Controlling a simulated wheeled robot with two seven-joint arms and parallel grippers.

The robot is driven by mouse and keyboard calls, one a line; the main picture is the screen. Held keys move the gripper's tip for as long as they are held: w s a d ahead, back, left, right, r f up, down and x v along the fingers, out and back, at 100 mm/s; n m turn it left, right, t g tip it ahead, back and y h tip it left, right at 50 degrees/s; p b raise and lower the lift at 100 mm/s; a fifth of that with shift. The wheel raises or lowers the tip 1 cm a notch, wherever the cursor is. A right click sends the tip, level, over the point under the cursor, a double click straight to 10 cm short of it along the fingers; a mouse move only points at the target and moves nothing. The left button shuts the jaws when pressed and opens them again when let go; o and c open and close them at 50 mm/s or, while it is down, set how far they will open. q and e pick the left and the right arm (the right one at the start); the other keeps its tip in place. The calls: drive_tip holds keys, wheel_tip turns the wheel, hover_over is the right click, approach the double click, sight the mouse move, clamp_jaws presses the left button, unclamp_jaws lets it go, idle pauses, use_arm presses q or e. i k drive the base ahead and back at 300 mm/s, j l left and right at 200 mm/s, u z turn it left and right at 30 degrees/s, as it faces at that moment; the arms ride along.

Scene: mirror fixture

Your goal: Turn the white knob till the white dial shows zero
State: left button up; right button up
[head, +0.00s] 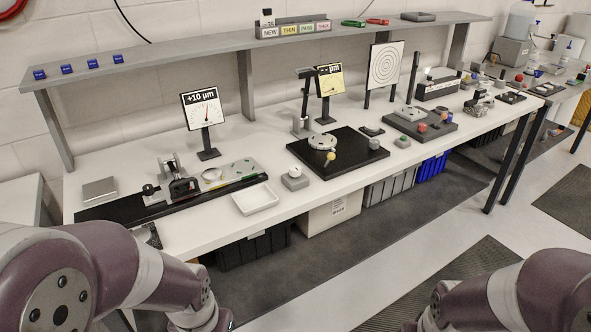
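The white dial (203,108) stands on a dark post at the left of the bench. A small grey block with a round white top (294,171), which looks like a white knob, sits near the bench's front edge. A pale knob (374,144) and a yellow knob (331,157) are on the black plate (345,168); the pale one's exact colour is hard to tell. My two arms show at the bottom left and bottom right, but neither gripper is in view.
A yellow dial (329,80) and a ringed target (385,65) stand further right. A white tray (256,199) lies left of the grey block. A black rail (120,208) with small fixtures is at the left.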

sight(294, 171)
drive_tip(key=i+z, duration=0.15)
drive_tip(key=i, duration=0.35)
drive_tip(key=i+j+z, duration=0.15)
drive_tip(key=i, duration=0.35)
